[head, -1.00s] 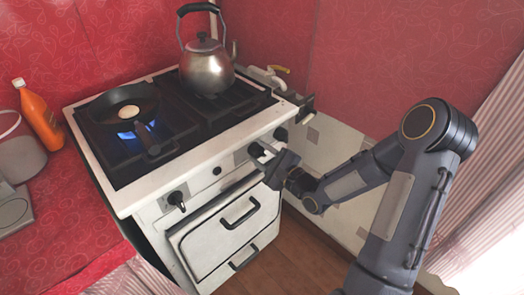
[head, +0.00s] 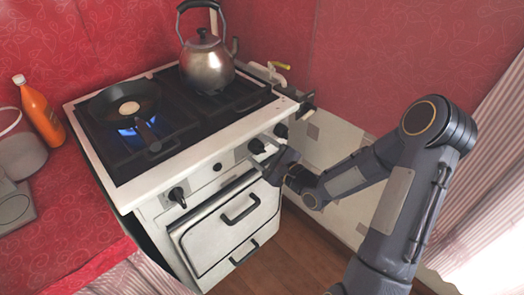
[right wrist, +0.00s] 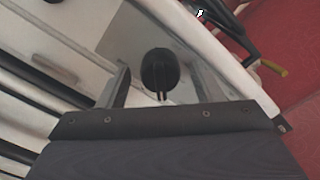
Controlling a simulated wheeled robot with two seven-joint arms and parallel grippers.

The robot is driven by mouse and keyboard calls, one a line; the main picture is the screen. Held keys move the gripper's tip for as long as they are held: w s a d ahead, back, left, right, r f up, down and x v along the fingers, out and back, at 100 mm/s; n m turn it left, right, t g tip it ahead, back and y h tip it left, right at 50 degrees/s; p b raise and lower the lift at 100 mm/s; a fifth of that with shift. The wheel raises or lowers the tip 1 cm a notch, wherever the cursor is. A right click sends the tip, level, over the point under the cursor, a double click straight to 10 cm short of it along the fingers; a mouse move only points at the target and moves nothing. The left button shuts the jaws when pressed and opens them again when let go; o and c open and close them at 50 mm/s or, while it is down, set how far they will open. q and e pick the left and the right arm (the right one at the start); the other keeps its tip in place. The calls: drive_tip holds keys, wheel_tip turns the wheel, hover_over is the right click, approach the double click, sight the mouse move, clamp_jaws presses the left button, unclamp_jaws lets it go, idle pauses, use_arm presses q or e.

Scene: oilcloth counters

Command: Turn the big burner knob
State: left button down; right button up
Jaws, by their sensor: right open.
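The white stove (head: 150,190) has several black knobs along its front panel. One black knob (head: 257,146) is right by my right gripper (head: 266,165) in the head view. In the right wrist view the black round knob (right wrist: 160,69) sits between the two spread fingers of my right gripper (right wrist: 163,85), with a gap visible on each side. The gripper is open and holds nothing. My left gripper is out of view.
A frying pan (head: 105,103) with an egg is over a blue flame (head: 138,128). A kettle (head: 208,68) stands at the back right burner. Oven door handles (head: 241,209) stick out below the panel. An orange bottle (head: 38,112) stands on the red counter at left.

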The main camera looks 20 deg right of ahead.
drive_tip(key=v, duration=0.8)
drive_tip(key=shift+w, duration=0.1)
idle(0.8)
drive_tip(key=s+d+r+n+g+h, duration=0.2)
drive_tip(key=s+r+n+g+h, duration=0.35)
drive_tip(key=s+n+g, duration=0.55)
drive_tip(key=s+a+r+n+y+p, duration=0.1)
drive_tip(key=s+a+r+n+y, duration=0.15)
drive_tip(key=s+a+n, duration=0.8)
wheel_tip(320, 180, up, 12)
drive_tip(key=d+p, duration=0.2)
drive_tip(key=p, duration=1.1)
drive_tip(key=shift+s+r+y, duration=0.2)
drive_tip(key=shift+s+y, duration=0.1)
drive_tip(key=shift+s, duration=0.2)
